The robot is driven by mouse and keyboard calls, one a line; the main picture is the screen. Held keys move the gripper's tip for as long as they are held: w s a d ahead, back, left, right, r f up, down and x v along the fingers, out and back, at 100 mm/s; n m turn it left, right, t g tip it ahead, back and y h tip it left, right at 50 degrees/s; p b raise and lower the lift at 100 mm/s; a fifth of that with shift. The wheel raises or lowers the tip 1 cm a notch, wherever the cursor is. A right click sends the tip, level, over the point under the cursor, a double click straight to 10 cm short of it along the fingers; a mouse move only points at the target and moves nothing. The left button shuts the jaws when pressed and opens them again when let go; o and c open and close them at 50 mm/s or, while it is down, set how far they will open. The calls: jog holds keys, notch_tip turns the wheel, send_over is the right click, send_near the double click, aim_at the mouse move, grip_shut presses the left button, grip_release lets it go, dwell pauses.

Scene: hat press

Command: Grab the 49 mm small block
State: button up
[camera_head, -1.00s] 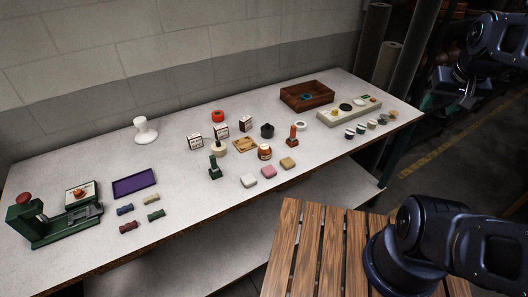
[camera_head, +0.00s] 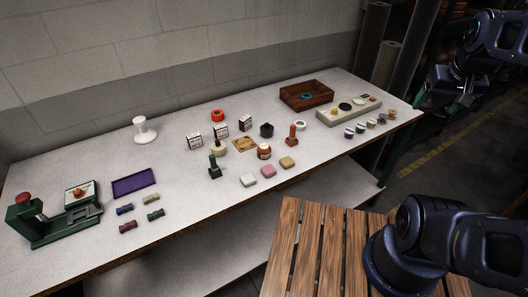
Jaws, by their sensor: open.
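Three more small blocks lie at the middle front: white (camera_head: 249,180), pink (camera_head: 268,171) and tan (camera_head: 288,162). No size mark is readable, so I cannot tell which is 49 mm. My gripper (camera_head: 452,103) hangs at the upper right, beyond the table's right end, open and far from all these blocks.
A green press (camera_head: 45,225) and a purple tray (camera_head: 134,182) stand left on the table (camera_head: 330,177). Boxes, jars and stamps crowd the middle. A wooden box (camera_head: 306,95) and a pale long block (camera_head: 343,115) stand at the right. A slatted wooden surface (camera_head: 310,240) is in front.

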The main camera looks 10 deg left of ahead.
jog(key=w+a+f+n+g, duration=0.1)
jog(key=w+a+f+n, duration=0.1)
jog(key=w+a+n, duration=0.65)
jog(key=n+g, duration=0.2)
jog(key=n, duration=2)
send_near(263, 146)
jog(key=shift+w+f+h, duration=0.2)
jog(key=shift+w+h, duration=0.1)
jog(key=shift+w, duration=0.05)
jog(key=shift+s+a+f+n, duration=0.1)
jog(key=shift+a+f+n, duration=0.15)
jog(key=f, duration=0.5)
jog(key=shift+w+d+f, duration=0.1)
jog(key=shift+w+f, duration=0.1)
jog(key=shift+w, duration=0.05)
jog(key=shift+w+d+f, duration=0.1)
jog(key=shift+d+f, duration=0.05)
jog(key=shift+f, duration=1.15)
jog(key=shift+w+d+f, duration=0.1)
jog(key=shift+d+f, duration=0.05)
jog(key=shift+f, duration=1.15)
